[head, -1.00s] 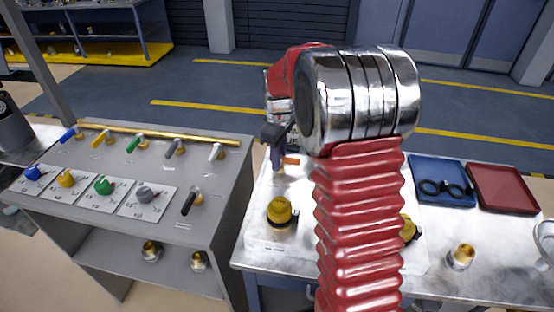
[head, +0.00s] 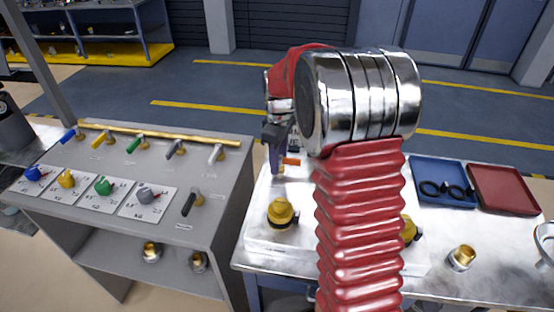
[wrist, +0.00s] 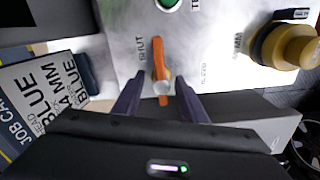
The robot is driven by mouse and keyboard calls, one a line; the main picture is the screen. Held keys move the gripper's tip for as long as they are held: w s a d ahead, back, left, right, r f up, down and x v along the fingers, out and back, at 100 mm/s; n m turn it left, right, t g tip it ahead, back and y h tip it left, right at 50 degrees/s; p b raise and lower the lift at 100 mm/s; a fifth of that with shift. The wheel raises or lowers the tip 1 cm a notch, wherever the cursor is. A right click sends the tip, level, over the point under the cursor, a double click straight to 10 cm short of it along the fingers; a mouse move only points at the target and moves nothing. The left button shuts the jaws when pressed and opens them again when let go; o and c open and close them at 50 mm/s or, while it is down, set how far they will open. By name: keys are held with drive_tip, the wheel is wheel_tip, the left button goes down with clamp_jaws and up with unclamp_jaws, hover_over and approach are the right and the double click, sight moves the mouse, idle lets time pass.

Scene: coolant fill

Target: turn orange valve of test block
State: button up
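The orange valve (wrist: 159,62) is a slim lever on the pale test block (wrist: 210,55), upright in the wrist view beside the word SHUT. Its pivot shows as a pale round boss. In the head view only a small orange end (head: 292,161) shows beside my fingers. My gripper (wrist: 160,86) is open, with one dark finger on each side of the lever's lower part. I see gaps beside the lever, so the fingers do not appear to grip it. In the head view my gripper (head: 277,158) is partly hidden by my arm.
A yellow-capped fitting (wrist: 285,45) and a green round part (wrist: 170,3) are on the block. A job card (wrist: 45,95) lies at left. In the head view, a grey valve panel (head: 225,165) stands left; blue (head: 425,168) and red (head: 505,185) trays lie right.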

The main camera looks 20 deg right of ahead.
wheel_tip(320, 180, up, 14)
drive_tip(key=shift+f, duration=0.15)
idle(0.6)
idle(0.4)
